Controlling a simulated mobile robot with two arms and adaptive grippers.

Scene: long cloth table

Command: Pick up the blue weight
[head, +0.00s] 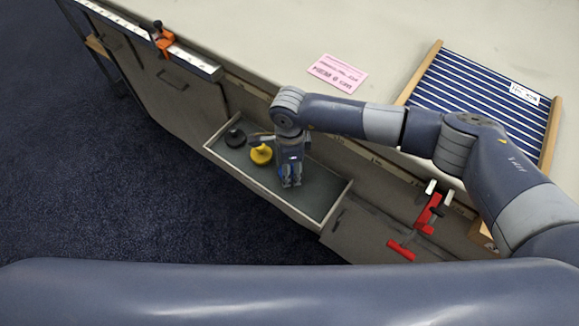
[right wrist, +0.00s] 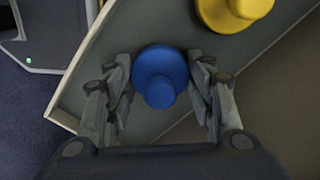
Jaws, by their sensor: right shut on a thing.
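The blue weight (right wrist: 160,76) is round with a knob on top and stands in the open drawer (head: 334,203). My right gripper (head: 291,184) reaches down into the drawer from above. In the right wrist view the fingers of my right gripper (right wrist: 161,92) are closed on the blue weight from both sides. In the head view the gripper hides most of the blue weight. I cannot tell whether the weight is lifted off the drawer floor. My left gripper is not in view.
A yellow weight (head: 261,155) and a black weight (head: 235,138) stand in the drawer, left of my gripper. A red clamp (head: 429,214) is at the table front on the right. An orange clamp (head: 162,41) sits at the far left edge. A pink card (head: 338,74) and striped rack (head: 478,95) lie on the table.

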